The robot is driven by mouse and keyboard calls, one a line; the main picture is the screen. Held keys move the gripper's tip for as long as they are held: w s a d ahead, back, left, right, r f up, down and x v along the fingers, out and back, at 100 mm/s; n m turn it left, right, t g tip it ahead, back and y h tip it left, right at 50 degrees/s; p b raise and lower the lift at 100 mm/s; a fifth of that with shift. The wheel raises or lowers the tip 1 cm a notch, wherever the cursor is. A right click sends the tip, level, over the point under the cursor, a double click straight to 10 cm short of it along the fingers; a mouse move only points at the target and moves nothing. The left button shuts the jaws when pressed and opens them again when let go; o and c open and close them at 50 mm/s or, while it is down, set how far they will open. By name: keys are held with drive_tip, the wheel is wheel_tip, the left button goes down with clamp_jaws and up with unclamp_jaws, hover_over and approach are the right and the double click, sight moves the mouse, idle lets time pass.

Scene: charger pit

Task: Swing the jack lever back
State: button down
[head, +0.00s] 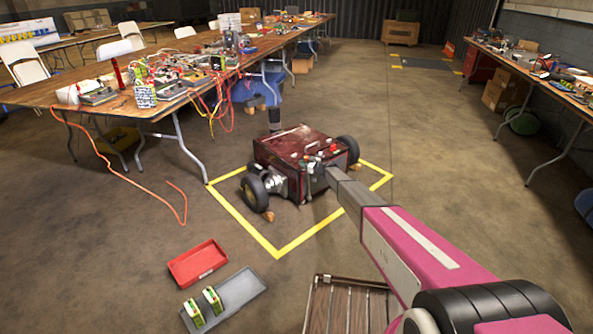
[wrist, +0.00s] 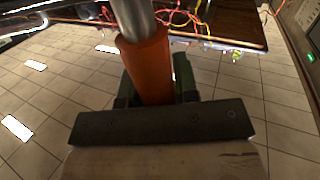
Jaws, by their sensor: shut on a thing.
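The jack lever (wrist: 148,65) shows in the wrist view as a metal rod with an orange grip, running from the top edge down to my gripper (wrist: 152,92). My gripper is shut on the orange grip, with a dark finger at either side of it. The grip's lower end is hidden behind the dark bar of my gripper. In the head view my arm reaches to the front right side of a dark red wheeled machine (head: 291,146). The lever and my fingertips are too small and covered to make out there.
The machine stands inside a yellow tape square (head: 234,226). A red tray (head: 198,262) and a grey tray (head: 243,290) with two green-and-white blocks (head: 203,306) lie on the floor in front. A cluttered long table (head: 130,108) stands at left, another (head: 565,98) at right.

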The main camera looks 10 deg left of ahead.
drive_tip(key=shift+m+y, duration=0.3)
drive_tip(key=shift+m, duration=0.5)
drive_tip(key=shift+w+d+r, duration=0.3)
drive_tip(key=shift+w+d, duration=0.25)
drive_tip(key=shift+w, duration=0.05)
drive_tip(key=shift+w+d+r, duration=0.35)
drive_tip(key=shift+w+d, duration=0.15)
drive_tip(key=shift+w, duration=0.15)
drive_tip(key=shift+w+d+r, duration=0.3)
drive_tip(key=shift+w+d, duration=0.25)
drive_tip(key=shift+w, duration=0.05)
drive_tip(key=shift+d, duration=0.1)
drive_tip(key=c, duration=0.9)
unclamp_jaws()
drive_tip(key=shift+w, duration=0.1)
drive_tip(key=shift+f, duration=0.15)
drive_tip(key=shift+s+f, duration=0.1)
drive_tip(key=shift+s, duration=0.1)
drive_tip(key=v, duration=1)
drive_tip(key=shift+s+d, duration=0.2)
drive_tip(key=shift+d, duration=0.1)
